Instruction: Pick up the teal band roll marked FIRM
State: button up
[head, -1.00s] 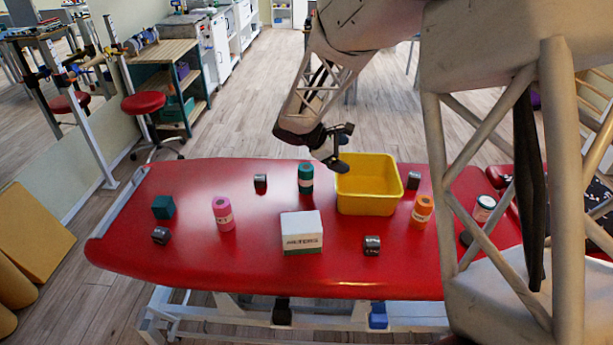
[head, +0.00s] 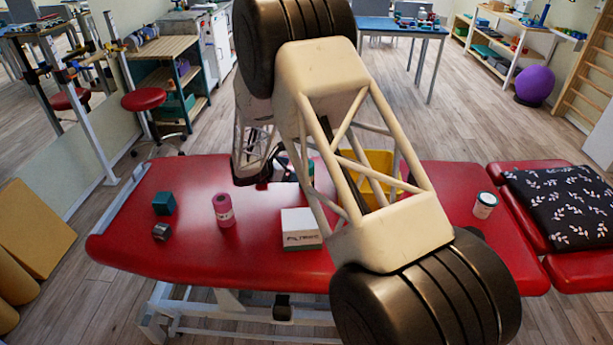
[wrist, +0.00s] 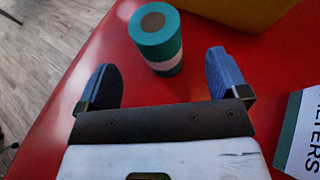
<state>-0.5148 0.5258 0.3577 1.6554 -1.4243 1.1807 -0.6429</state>
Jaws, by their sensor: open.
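The teal band roll (wrist: 155,36) stands upright on the red table in the wrist view. It has a pale band around its lower part, and I cannot read any marking on it. My gripper (wrist: 163,78) is open, with its two blue fingers apart and nothing held. The roll is just beyond the fingertips, roughly in line with the gap between them. In the head view my arm hides the roll and most of my gripper.
A yellow bin (wrist: 238,10) is close beyond the roll. A white box (head: 300,229) stands nearby, also at right in the wrist view (wrist: 306,140). A pink roll (head: 223,210), teal cube (head: 164,203) and jar (head: 485,205) stand on the red table (head: 190,256).

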jog(key=shift+w+a+f, duration=0.1)
jog(key=shift+a+f, duration=0.15)
jog(key=shift+f, duration=0.05)
jog(key=shift+d, duration=0.1)
jog(key=shift+x, duration=1.25)
jog(key=shift+w, duration=0.15)
jog(key=shift+x, duration=2.5)
jog(key=shift+d+r, duration=0.1)
jog(key=shift+c, duration=0.4)
